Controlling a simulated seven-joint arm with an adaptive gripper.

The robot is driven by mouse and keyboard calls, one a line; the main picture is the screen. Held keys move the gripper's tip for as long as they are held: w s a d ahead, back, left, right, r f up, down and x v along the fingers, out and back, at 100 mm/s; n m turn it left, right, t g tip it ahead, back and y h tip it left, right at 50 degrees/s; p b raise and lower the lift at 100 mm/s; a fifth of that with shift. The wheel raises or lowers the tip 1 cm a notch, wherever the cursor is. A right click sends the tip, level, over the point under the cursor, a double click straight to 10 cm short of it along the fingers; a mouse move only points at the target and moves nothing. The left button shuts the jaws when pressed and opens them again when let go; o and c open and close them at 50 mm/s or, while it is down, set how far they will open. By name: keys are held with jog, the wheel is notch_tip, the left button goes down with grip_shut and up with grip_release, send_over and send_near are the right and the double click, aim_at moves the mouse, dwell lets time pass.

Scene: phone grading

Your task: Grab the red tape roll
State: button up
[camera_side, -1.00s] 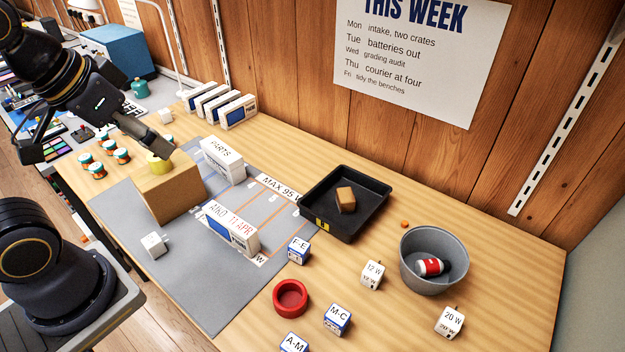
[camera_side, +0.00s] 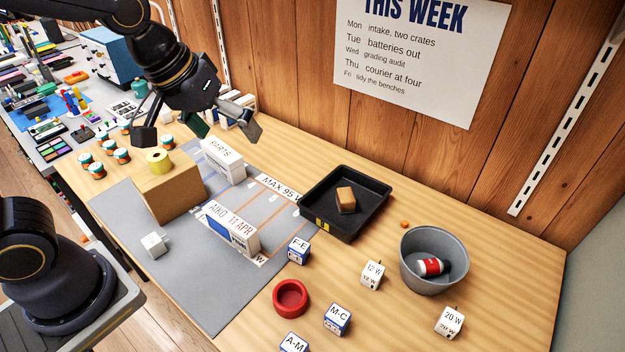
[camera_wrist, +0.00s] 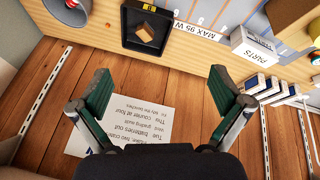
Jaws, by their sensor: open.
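The red tape roll (camera_side: 291,298) lies flat on the wooden table at the front, right of the grey mat's edge. It is not visible in the wrist view. My gripper (camera_side: 200,134) is open and empty in the side view, raised above the back left of the table near the white PARTS box. In the wrist view my gripper (camera_wrist: 155,90) has its two green-padded fingers wide apart, with nothing between them. The gripper is far from the red roll, up and to the left of it.
A yellow roll (camera_side: 158,160) sits on a cardboard box (camera_side: 170,196). White lettered cubes, such as M-C (camera_side: 337,319) and F-E (camera_side: 298,250), stand around the red roll. A black tray (camera_side: 318,226) and a grey bucket (camera_side: 408,275) are behind it. The PARTS box (camera_side: 222,160) stands upright.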

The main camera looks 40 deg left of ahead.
jog(key=w+d+f+g, duration=0.2)
jog(key=d+f, duration=0.5)
jog(key=f, duration=0.1)
jog(key=m+g+y, duration=0.1)
jog(key=m+g, duration=0.2)
send_over(292, 301)
notch_tip(292, 301, down, 10)
jog(key=f, duration=1)
jog(key=shift+w+a, duration=0.25)
jog(key=shift+a, duration=0.05)
jog(key=f, duration=0.5)
jog(key=shift+s+d+f, duration=0.25)
jog(key=shift+s+f, duration=0.05)
jog(key=shift+f, duration=0.1)
jog(key=c, duration=1.2)
